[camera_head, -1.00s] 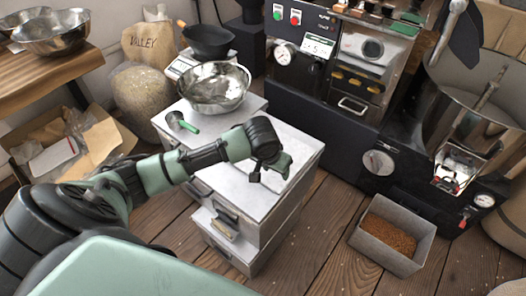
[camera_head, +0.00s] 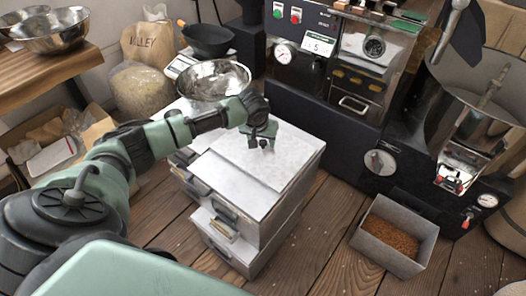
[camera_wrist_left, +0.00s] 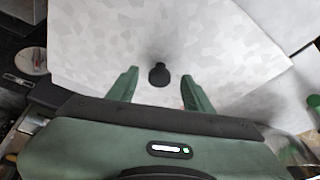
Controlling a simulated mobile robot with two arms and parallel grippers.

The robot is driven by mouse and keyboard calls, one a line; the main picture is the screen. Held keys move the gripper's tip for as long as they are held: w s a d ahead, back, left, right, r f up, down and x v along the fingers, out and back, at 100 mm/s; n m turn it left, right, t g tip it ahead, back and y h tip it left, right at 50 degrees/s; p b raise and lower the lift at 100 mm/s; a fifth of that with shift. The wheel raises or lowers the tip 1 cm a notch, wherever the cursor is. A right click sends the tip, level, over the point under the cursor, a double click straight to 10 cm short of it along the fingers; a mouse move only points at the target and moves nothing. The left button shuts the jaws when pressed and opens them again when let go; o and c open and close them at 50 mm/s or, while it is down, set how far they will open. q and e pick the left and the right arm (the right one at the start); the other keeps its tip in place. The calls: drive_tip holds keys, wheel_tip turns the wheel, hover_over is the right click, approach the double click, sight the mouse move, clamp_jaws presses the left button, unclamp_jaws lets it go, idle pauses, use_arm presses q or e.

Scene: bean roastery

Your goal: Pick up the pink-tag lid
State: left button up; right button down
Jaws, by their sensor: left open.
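A flat, pale grey lid (camera_head: 245,175) with a mottled metal look lies on the low cabinet, and fills much of the left wrist view (camera_wrist_left: 150,35). A small black knob (camera_wrist_left: 159,76) stands up from it. I see no clear pink tag; it may be hidden by my gripper. My left gripper (camera_head: 262,138) is over the lid's far part. In the left wrist view its two green fingers are apart, one on each side of the knob (camera_wrist_left: 160,80), not closed on it. My right gripper is not in view.
A steel bowl (camera_head: 213,80) stands on the cabinet behind my left arm. The dark roaster (camera_head: 330,110) stands behind and right of the cabinet. A grey bin of brown grounds (camera_head: 362,246) sits on the wooden floor, with bare boards between it and the cabinet.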

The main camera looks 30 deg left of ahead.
use_arm(q)
drive_tip(key=shift+w+f, duration=0.1)
drive_tip(key=shift+f, duration=0.15)
clamp_jaws()
drive_tip(key=shift+r, duration=0.1)
idle(1.2)
